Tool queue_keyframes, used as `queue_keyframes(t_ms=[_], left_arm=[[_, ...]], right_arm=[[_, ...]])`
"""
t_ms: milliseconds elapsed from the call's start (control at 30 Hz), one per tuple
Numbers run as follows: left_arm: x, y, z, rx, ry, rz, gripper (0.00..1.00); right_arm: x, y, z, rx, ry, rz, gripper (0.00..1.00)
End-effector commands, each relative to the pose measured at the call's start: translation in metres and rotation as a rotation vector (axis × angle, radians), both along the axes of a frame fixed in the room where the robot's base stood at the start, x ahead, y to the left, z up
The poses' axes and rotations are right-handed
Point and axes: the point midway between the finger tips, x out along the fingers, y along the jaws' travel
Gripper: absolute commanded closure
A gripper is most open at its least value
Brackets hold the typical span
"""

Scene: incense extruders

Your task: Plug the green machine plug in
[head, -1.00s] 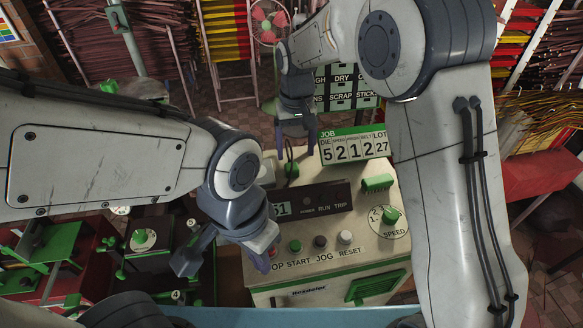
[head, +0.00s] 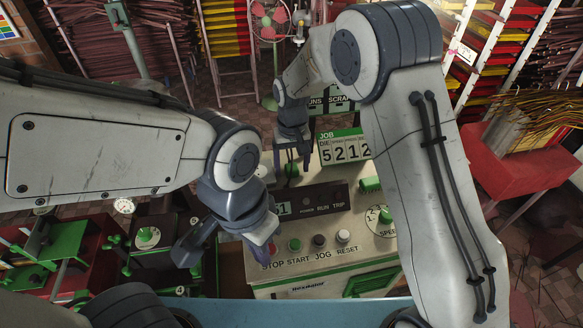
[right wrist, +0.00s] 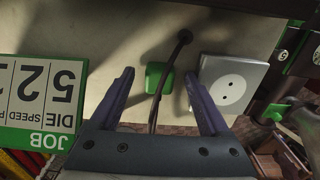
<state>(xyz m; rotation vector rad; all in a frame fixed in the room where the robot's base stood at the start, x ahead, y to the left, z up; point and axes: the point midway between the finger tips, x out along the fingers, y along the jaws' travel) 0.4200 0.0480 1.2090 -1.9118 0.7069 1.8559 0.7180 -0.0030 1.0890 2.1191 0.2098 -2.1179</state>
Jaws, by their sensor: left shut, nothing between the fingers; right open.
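The green plug (right wrist: 158,77) lies on the cream machine top between the fingers of my open right gripper (right wrist: 158,100), with room on both sides. A dark cable runs past it from a hole. In the head view the plug (head: 292,170) shows below my right gripper (head: 292,160). The white socket (right wrist: 230,88) with two holes sits right of the plug in the right wrist view, beyond the right finger. My left gripper (head: 228,250) is shut and empty over the machine's front left corner.
The JOB number sign (head: 344,148) stands beside my right gripper. The control panel (head: 318,245) with buttons and a speed dial lies in front. Another dark machine (head: 150,245) with green parts stands to the left. A red table (head: 515,165) is at right.

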Motion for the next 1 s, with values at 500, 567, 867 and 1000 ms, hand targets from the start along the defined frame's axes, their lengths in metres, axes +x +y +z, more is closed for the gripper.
queue_keyframes(t_ms=[500, 567, 867, 1000], left_arm=[[0.000, 0.000, -0.001, 0.000, 0.000, 0.000, 1.00], [0.000, 0.000, -0.001, 0.000, 0.000, 0.000, 1.00], [0.000, 0.000, -0.007, 0.000, 0.000, 0.001, 1.00], [0.000, 0.000, -0.019, 0.000, 0.000, 0.003, 1.00]], right_arm=[[0.000, 0.000, 0.000, 0.000, 0.000, 0.000, 1.00], [0.000, 0.000, 0.000, 0.000, 0.000, 0.000, 1.00], [0.001, 0.000, 0.009, 0.000, -0.002, 0.000, 1.00], [0.002, 0.000, 0.029, 0.003, -0.008, 0.000, 1.00]])
